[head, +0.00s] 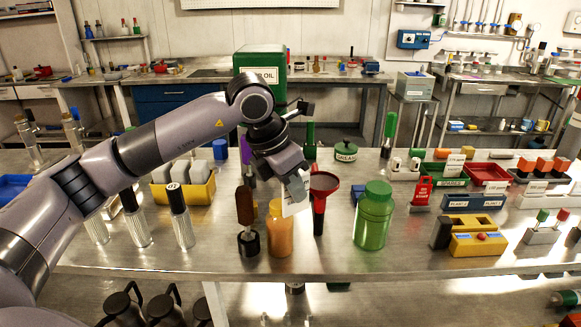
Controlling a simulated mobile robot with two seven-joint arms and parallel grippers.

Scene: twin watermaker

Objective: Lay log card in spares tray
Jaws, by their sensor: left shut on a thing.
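My left gripper (297,187) reaches in from the left over the middle of the steel bench. It is shut on a white card, the log card (291,207), which hangs tilted below the fingers, above the bench and just behind the orange bottle. Part of the card is hidden by the fingers. To the right stand small trays: a green tray (430,170), a red tray (487,168) and a blue labelled tray (472,202). My right gripper is not in view.
Close to the card stand an orange bottle (279,232), a red funnel (323,184), a green jar (374,215) and a brown-handled tool (245,208).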

